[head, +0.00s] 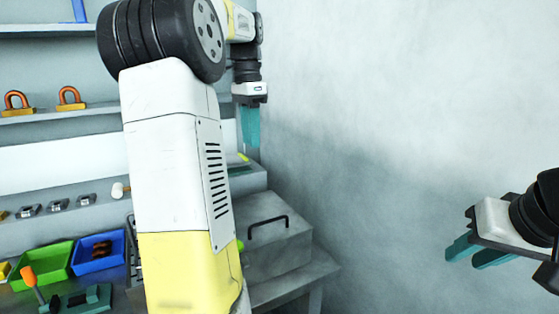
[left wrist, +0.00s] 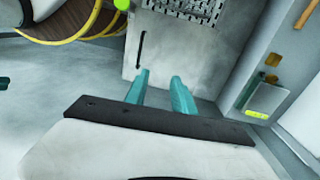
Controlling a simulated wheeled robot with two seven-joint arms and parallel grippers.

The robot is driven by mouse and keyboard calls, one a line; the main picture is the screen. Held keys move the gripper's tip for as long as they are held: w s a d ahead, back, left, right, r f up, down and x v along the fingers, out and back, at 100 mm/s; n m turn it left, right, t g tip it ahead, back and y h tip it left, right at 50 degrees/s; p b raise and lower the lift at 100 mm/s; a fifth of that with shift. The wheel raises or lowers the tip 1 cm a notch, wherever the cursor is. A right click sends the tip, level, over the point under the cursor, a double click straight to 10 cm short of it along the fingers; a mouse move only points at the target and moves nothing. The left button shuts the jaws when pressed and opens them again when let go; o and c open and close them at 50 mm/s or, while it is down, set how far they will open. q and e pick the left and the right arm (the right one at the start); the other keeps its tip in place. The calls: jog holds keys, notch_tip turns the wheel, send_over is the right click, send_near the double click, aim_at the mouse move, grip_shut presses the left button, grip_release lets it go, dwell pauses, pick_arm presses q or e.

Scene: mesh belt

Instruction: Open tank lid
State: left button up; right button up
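The grey tank (head: 280,262) stands on a bench at lower centre, against the wall. Its flat lid (head: 250,212) lies closed on top and carries a black bar handle (head: 268,226). The handle also shows in the left wrist view (left wrist: 141,50), beyond the fingertips. My left gripper (head: 250,145) is above and behind the tank, pointing down, apart from the handle. In the left wrist view its teal fingers (left wrist: 160,76) are spread with nothing between them. My right gripper (head: 468,258) is at the right, open and empty, far from the tank. My left arm hides the tank's left side.
Shelves with padlocks (head: 70,98) stand at the left. Below them are a green bin (head: 42,265), a blue bin (head: 97,262) and an orange-handled tool (head: 30,277). A bare wall (head: 400,100) closes off the back and right. The space between the grippers is clear.

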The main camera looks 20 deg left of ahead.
pick_arm(q)
notch_tip(320, 180, down, 7)
jog(key=shift+s+d+r, duration=0.15)
jog(key=shift+r, duration=0.05)
grip_shut()
dwell(1.4)
